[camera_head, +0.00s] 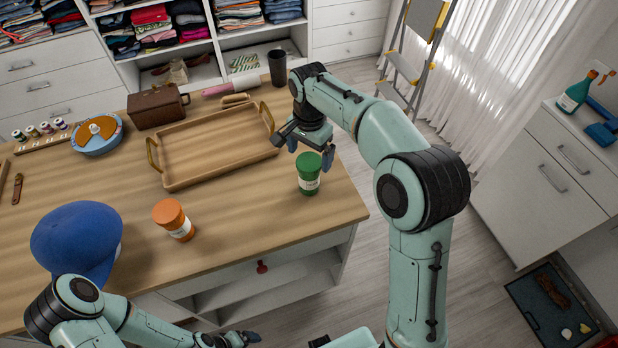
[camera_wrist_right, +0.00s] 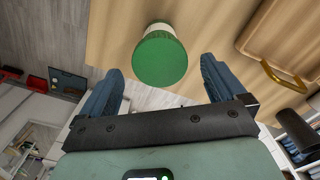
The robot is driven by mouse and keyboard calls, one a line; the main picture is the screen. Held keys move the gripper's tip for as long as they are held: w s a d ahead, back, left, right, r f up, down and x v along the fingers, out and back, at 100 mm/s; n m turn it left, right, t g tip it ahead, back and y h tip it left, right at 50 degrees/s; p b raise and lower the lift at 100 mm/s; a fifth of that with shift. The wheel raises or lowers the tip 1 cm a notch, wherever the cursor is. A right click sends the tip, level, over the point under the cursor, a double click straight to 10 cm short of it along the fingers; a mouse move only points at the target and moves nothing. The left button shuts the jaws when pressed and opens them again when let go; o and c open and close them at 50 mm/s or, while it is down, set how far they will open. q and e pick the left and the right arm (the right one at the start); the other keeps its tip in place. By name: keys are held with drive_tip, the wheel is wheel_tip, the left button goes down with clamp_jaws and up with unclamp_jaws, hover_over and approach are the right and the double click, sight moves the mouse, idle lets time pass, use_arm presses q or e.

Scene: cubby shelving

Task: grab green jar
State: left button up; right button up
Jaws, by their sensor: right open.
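The green jar (camera_head: 309,173) stands upright on the wooden counter near its right front corner, with a green lid and a white label. My right gripper (camera_head: 308,150) is open just behind and above the jar. In the right wrist view, the jar's green lid (camera_wrist_right: 160,58) shows beyond and between the two blue fingertips of the open gripper (camera_wrist_right: 162,75), with nothing held. My left gripper (camera_head: 240,339) is low in front of the counter at the bottom of the head view; its finger spacing is unclear.
An orange jar (camera_head: 174,219) and a blue cap (camera_head: 77,240) are on the counter to the left. A wooden tray (camera_head: 172,186) with handles lies behind the jars. A dark cup (camera_head: 277,68) stands at the back edge. Counter between the two jars is clear.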

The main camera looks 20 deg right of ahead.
sight(309, 161)
drive_tip(key=shift+w+f, duration=0.1)
drive_tip(key=shift+f, duration=0.55)
wheel_tip(309, 161, down, 5)
drive_tip(key=shift+r+b, duration=0.1)
drive_tip(key=shift+b, duration=0.2)
drive_tip(key=c, duration=1.1)
